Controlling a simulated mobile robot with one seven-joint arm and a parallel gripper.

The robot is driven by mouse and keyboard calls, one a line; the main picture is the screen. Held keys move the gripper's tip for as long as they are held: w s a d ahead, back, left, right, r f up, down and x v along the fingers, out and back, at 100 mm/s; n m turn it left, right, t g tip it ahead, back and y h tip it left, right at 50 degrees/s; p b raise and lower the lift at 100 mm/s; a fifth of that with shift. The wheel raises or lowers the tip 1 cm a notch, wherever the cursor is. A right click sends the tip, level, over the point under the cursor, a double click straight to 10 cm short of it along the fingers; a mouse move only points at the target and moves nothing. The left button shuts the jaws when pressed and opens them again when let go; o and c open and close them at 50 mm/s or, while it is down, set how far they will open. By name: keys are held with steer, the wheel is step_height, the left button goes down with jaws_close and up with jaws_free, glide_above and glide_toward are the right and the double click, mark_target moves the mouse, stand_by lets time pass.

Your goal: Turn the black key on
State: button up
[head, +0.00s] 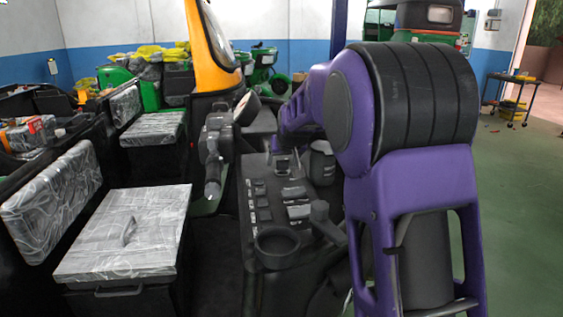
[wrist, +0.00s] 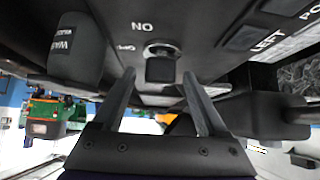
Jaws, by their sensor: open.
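The black key (wrist: 161,69) sits in a round silver lock on the dark panel, near the middle of the wrist view, which shows the scene upside down. White ON and OFF labels are beside the lock. My gripper (wrist: 159,82) is open, with one finger on each side of the key in that view. I see no contact between the fingers and the key. In the head view my purple arm reaches over the dark console (head: 255,225), and I cannot make out the key there.
In the head view, handlebars (head: 213,150) and plastic-wrapped seats (head: 125,235) lie left of the console. Open green floor (head: 520,220) lies right.

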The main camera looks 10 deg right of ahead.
steer(key=shift+w+f, duration=0.2)
jaws_close()
stand_by(0.3)
